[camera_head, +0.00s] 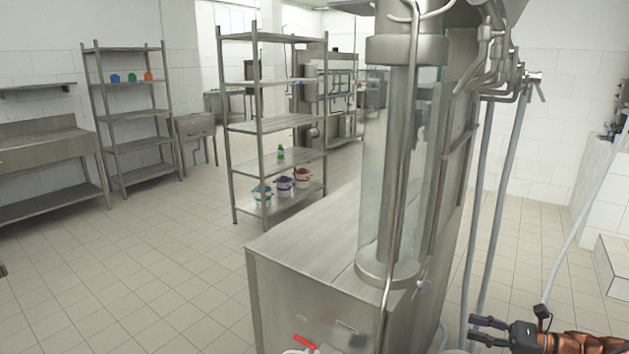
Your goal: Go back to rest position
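My gripper (472,328) shows at the lower right, pointing left, with its dark wrist and orange-brown arm behind it. Its two fingers are apart and I see nothing between them. It is to the right of the steel filler machine (305,240), which carries a tall clear cylinder (375,160) with steel pipes. In this picture the gripper appears apart from the machine. No cup is clearly visible.
A red-handled part (305,342) shows at the bottom edge. A shelf rack (290,122) behind the machine holds a green bottle (281,155) and several buckets. Grey pipes (503,190) stand close above the gripper. Tiled floor (150,260) is clear on the left.

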